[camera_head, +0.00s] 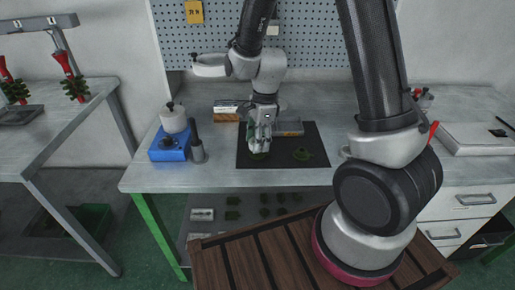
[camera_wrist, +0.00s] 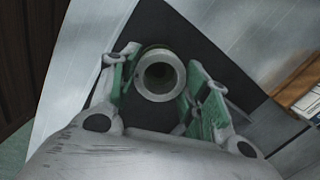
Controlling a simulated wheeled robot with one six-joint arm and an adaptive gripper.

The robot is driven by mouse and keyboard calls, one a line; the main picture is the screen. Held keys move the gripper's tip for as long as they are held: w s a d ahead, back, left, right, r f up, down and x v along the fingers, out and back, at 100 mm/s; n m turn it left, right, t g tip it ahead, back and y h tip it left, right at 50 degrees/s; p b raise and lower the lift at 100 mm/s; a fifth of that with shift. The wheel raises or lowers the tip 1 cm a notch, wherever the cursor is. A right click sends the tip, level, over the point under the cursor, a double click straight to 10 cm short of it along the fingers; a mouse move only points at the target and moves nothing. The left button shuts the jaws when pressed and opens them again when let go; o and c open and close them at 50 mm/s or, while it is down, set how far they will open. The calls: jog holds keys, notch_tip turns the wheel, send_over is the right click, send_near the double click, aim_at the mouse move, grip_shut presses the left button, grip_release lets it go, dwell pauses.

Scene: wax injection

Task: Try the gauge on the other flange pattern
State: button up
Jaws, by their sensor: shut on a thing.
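My gripper (camera_head: 260,142) points down over the black mat (camera_head: 285,137) on the bench. In the wrist view, the green-padded fingers of my gripper (camera_wrist: 163,88) are shut on a round grey metal gauge (camera_wrist: 160,60) with a hole in its end, seen end-on. I cannot tell whether the gauge touches that pattern.
A blue-based device with a white pot (camera_head: 172,122) and a grey cylinder (camera_head: 197,150) stand left of the mat. A white case (camera_head: 475,138) is at the right. Several green pieces lie on the shelf below.

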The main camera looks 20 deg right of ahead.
jog(key=shift+f, duration=1.15)
dwell(2.1)
jog(key=shift+r, duration=0.15)
jog(key=shift+r, duration=3.05)
